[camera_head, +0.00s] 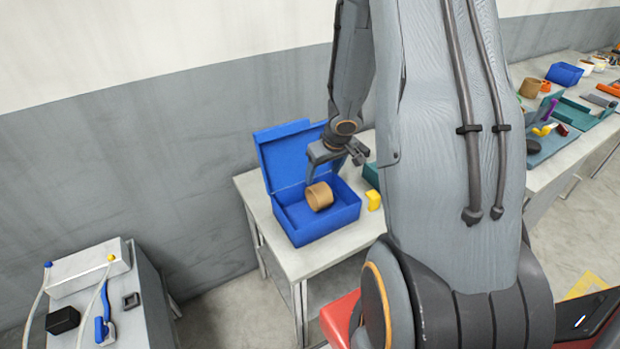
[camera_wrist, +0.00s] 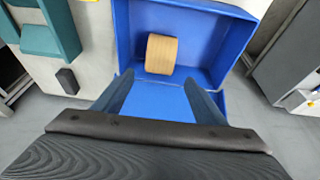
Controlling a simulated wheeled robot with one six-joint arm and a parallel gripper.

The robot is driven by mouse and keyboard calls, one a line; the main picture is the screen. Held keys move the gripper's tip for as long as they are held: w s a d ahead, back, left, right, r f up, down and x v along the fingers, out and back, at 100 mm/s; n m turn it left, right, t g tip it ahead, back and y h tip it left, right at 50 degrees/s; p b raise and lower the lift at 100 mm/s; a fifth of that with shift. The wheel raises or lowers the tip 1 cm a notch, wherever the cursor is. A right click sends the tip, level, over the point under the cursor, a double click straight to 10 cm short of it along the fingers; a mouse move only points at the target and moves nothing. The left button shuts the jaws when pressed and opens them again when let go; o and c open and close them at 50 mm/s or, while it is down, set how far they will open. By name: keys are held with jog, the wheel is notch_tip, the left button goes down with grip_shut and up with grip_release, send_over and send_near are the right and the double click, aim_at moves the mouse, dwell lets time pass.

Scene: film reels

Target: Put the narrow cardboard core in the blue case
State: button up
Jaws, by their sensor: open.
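The blue case (camera_head: 332,229) stands open on a small pale table, its lid raised at the back; it also shows in the wrist view (camera_wrist: 205,22). A tan cardboard core (camera_head: 319,196) lies inside the case, and in the wrist view (camera_wrist: 161,54) it rests on the case's floor near one wall. My gripper (camera_head: 318,182) is over the case, above and beside the core. In the wrist view the fingers (camera_wrist: 155,92) are spread apart with nothing between them, and the core is beyond their tips.
A yellow piece (camera_head: 374,200) stands right of the case on the small table (camera_head: 290,262). A teal case (camera_wrist: 50,35) is beside it, partly hidden by my arm. A grey cabinet (camera_head: 140,300) with a blue-handled tool is at the lower left. A long cluttered bench (camera_head: 545,180) is at the right.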

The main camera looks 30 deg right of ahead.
jog(key=s+a+r+h, duration=0.1)
jog(key=s+a+r, duration=0.15)
jog(key=r, duration=0.25)
jog(key=s+a+r+h, duration=0.1)
jog(key=a+r, duration=0.3)
jog(key=r, duration=0.1)
jog(key=s+a+r+g+y, duration=0.1)
jog(key=s+a+r, duration=0.4)
jog(key=s+a, duration=0.6)
jog(key=shift+s+a+g+y, duration=0.25)
jog(key=shift+g+y, duration=0.15)
jog(key=shift+y, duration=0.2)
jog(key=shift+g, duration=0.4)
notch_tip(320, 180, down, 6)
jog(key=b, duration=0.5)
jog(key=shift+w, duration=0.1)
